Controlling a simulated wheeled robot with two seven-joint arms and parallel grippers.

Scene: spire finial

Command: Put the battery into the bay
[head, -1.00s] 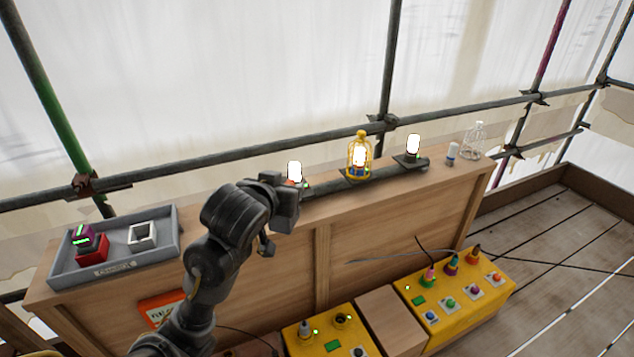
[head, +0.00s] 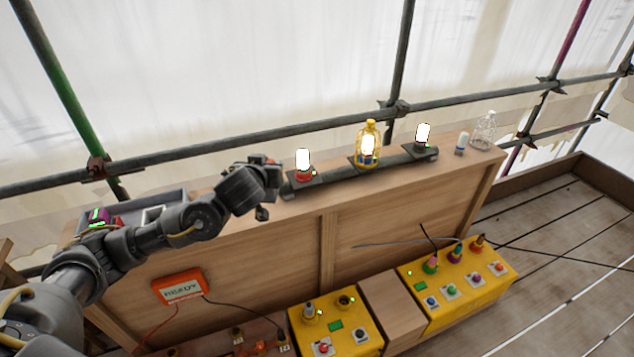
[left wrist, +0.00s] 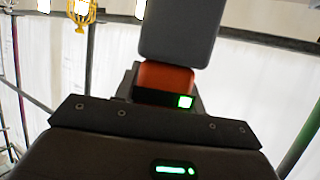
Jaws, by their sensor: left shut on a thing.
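My left gripper (head: 268,188) is at the left end of the dark lamp rail, above the wooden counter. In the left wrist view it is shut on a red-orange block with a black band and a green light, which looks like the battery (left wrist: 165,78). A grey finger covers part of the block. In the head view only a small red patch of it shows. I cannot tell which opening is the bay. My right gripper is out of view.
Three lit lamps stand on the rail (head: 330,175), the middle one in a yellow cage (head: 368,145). A small white lamp (head: 462,143) and a clear cage (head: 484,131) stand at right. An orange READY box (head: 178,286) and yellow control boxes (head: 455,280) are below. Scaffold bars run behind.

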